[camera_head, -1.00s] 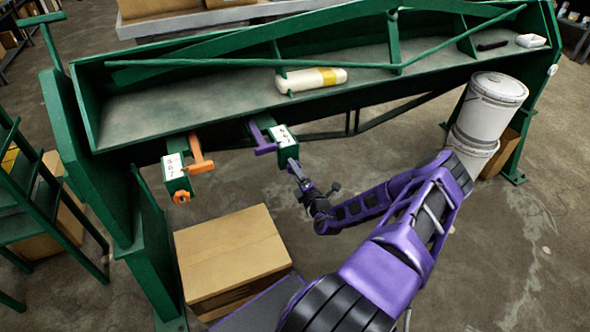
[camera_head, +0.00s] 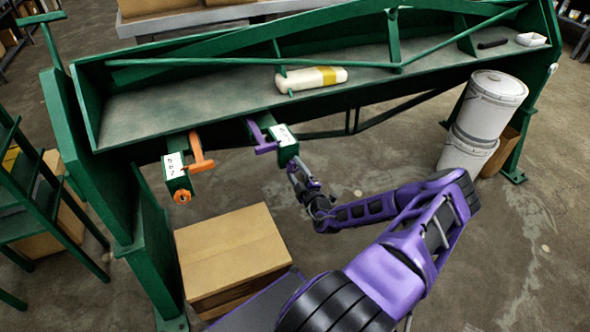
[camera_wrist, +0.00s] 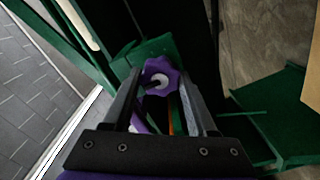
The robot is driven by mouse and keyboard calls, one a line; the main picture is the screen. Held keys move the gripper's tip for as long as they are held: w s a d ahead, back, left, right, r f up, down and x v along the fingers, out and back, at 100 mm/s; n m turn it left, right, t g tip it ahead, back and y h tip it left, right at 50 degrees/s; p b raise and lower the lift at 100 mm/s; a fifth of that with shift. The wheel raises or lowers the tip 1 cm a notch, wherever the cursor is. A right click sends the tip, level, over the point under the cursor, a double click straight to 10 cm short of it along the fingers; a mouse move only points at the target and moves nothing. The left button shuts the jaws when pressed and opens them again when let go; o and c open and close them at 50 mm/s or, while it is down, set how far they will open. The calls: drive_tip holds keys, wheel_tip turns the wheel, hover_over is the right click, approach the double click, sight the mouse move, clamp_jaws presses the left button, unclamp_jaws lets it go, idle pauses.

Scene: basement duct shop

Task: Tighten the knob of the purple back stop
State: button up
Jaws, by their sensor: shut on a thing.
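The purple back stop (camera_head: 262,138) sits on the front edge of the green machine, with a white label on its green block (camera_head: 288,150). Its purple lobed knob (camera_wrist: 161,78) faces me in the wrist view, between my fingertips. My gripper (camera_wrist: 160,85) is shut on the knob, one finger on each side. In the head view my gripper (camera_head: 292,167) reaches the front of the block from below right and hides the knob.
An orange back stop (camera_head: 201,160) with an orange knob (camera_head: 181,197) is to the left. A cardboard box (camera_head: 232,250) stands below. White buckets (camera_head: 466,150) stand at the right. A cream bottle (camera_head: 311,79) lies on the green machine's shelf (camera_head: 180,95).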

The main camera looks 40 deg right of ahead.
drive_tip(key=shift+a, duration=0.1)
idle(0.4)
drive_tip(key=o, duration=1.4)
drive_tip(key=shift+c, duration=0.2)
drive_tip(key=v, duration=1.7)
drive_tip(key=shift+s, duration=0.25)
